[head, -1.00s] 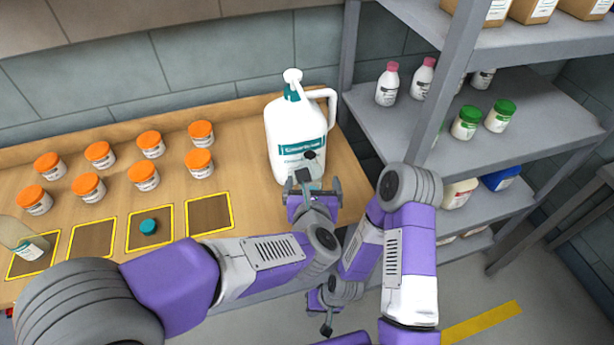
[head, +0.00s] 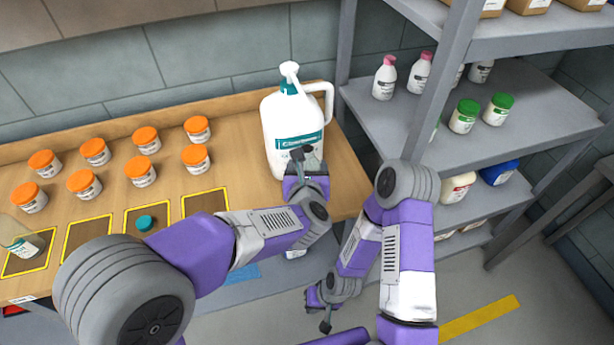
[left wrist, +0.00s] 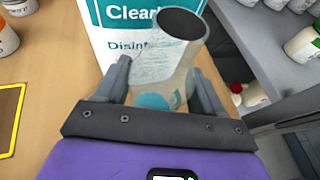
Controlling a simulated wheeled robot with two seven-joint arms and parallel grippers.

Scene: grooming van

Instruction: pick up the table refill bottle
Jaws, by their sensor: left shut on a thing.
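A large white jug (head: 290,125) with a teal label, a handle and a white top stands upright near the table's right end. Its label (left wrist: 132,20) fills the upper part of the left wrist view. My left gripper (head: 303,165) is just in front of the jug. It is shut on a small clear bottle (left wrist: 160,65) with an open dark mouth, a label and blue at its bottom. I cannot tell if that bottle touches the jug. My right gripper (head: 325,312) hangs low beside the table; its jaws are too small to read.
Several orange-lidded jars (head: 95,151) stand on the table's left. Yellow-outlined squares (head: 88,240) line the front, one with a teal cap (head: 144,223); another clear bottle (head: 22,240) is at the far left. A grey shelf (head: 400,125) with bottles stands close on the right.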

